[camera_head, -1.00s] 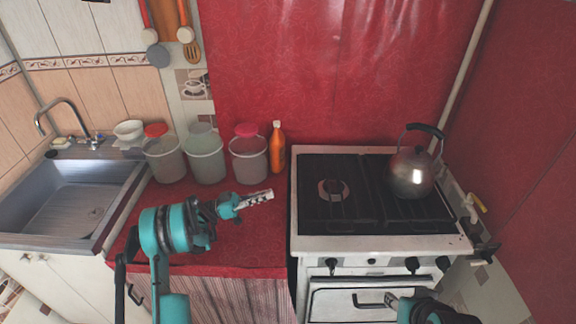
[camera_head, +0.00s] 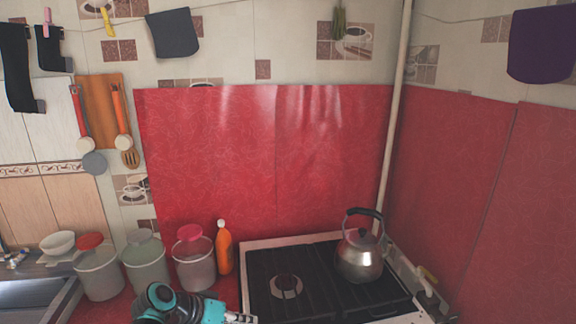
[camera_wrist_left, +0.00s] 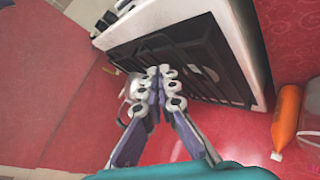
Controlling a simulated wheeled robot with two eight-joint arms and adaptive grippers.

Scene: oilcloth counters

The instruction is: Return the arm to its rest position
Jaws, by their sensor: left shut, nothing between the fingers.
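My left gripper (camera_head: 240,318) shows at the bottom of the head view, in front of the containers and left of the stove. In the left wrist view its fingers (camera_wrist_left: 158,72) are closed together with nothing between them. The left wrist view looks over the red counter toward the stove (camera_wrist_left: 165,35), with the orange bottle (camera_wrist_left: 287,118) at the right. My right gripper is not in the head view.
The stove (camera_head: 258,243) carries a metal kettle (camera_head: 360,258) at its right. Several lidded containers, one with a red lid (camera_head: 100,275), and an orange bottle (camera_head: 225,250) stand along the back wall. A sink (camera_head: 30,298) is at the left. Cloths hang above.

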